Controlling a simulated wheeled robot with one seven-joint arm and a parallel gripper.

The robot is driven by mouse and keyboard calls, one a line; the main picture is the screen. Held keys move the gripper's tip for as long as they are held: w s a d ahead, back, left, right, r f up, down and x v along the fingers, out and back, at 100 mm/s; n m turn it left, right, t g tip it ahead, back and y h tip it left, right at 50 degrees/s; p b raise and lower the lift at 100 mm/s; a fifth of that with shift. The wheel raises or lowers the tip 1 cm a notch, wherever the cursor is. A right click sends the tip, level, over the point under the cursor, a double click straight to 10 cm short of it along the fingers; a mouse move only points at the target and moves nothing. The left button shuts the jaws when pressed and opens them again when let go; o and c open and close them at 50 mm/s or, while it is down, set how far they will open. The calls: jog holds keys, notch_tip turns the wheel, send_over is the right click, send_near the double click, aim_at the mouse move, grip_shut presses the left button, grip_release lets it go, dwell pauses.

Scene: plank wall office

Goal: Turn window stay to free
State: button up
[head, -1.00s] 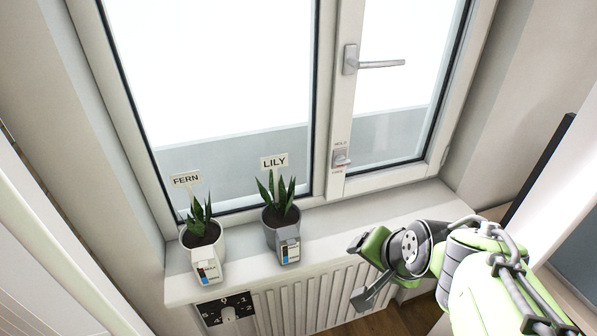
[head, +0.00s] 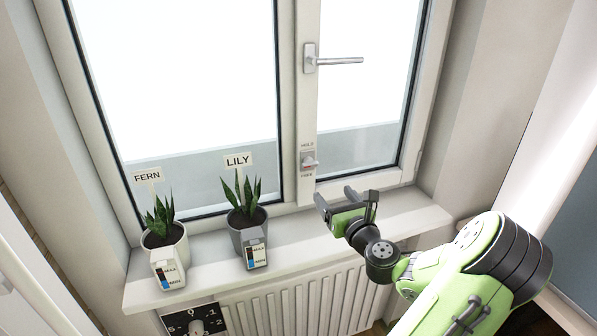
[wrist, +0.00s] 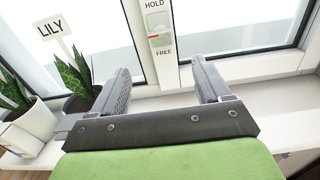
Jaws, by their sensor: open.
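The window stay (head: 309,161) is a small grey knob on a plate low on the window's middle post, with HOLD printed above and FREE below. The wrist view shows the stay (wrist: 159,29) near the top, ahead of and between my fingers; a red mark shows on it. I cannot tell exactly how its knob is turned. My gripper (head: 347,197) is open and empty above the sill, below and to the right of the stay. The wrist view shows both fingers (wrist: 163,78) spread, apart from the stay.
A FERN plant (head: 164,238) and a LILY plant (head: 246,218) stand in pots with gauges on the left of the sill (head: 205,268). The window handle (head: 338,60) is above the stay, pointing right. The right sill is clear.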

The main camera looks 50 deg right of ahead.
aim_at(311, 166)
jog(key=p+x, duration=0.1)
jog(key=x, duration=1.3)
jog(key=shift+w+d, duration=0.1)
jog(key=shift+w, duration=0.05)
jog(key=c, duration=1)
jog(key=shift+c, duration=0.2)
